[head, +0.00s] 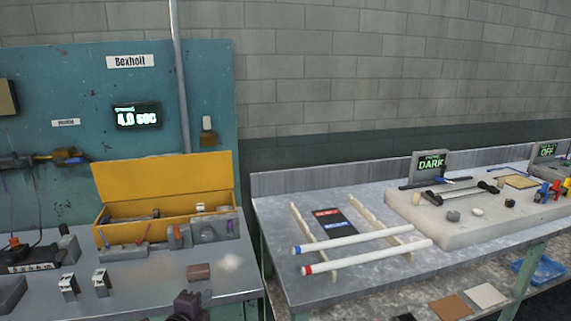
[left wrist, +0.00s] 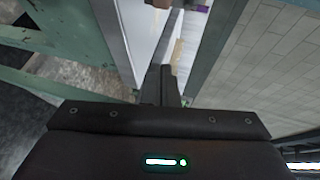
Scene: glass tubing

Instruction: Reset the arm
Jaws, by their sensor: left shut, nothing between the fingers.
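My left gripper (head: 190,305) shows as a small dark shape at the bottom edge of the head view, in front of the left workbench. In the left wrist view its dark fingers (left wrist: 168,85) are together and hold nothing. Most of the left arm is out of the picture. My right gripper is in neither view.
The left bench (head: 225,285) carries a yellow open box (head: 165,178), a brown block (head: 199,272) and small metal fixtures. A gap separates the benches.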

